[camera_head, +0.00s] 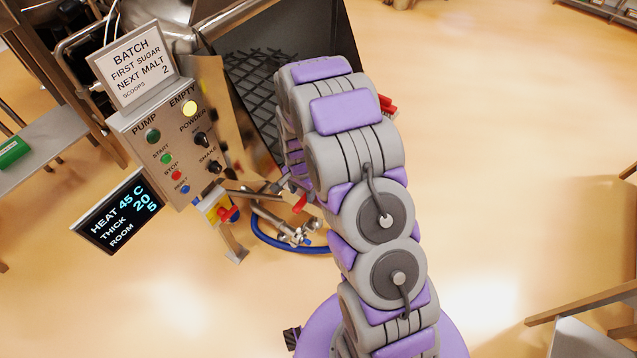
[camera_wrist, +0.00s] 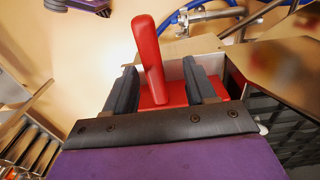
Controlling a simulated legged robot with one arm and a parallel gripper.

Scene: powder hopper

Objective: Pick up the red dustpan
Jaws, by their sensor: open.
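The red dustpan (camera_wrist: 150,58) shows in the wrist view, its handle standing up and leaning slightly left, its flat red part lower between my fingers. My gripper (camera_wrist: 160,70) is open, with one dark finger on each side of the dustpan. The handle rises past the fingertips, and a gap shows between it and the right finger. I cannot tell whether the left finger touches the dustpan. In the head view my arm hides the gripper and most of what lies behind it; a small red piece (camera_head: 387,104), possibly the dustpan, shows at the arm's right edge.
The hopper with a dark grid (camera_head: 262,85) stands behind my arm. A control panel (camera_head: 172,140) with a batch sign (camera_head: 133,68) and a display (camera_head: 118,212) is on the left. A blue hose (camera_head: 275,246) lies below. The floor at right is mostly clear.

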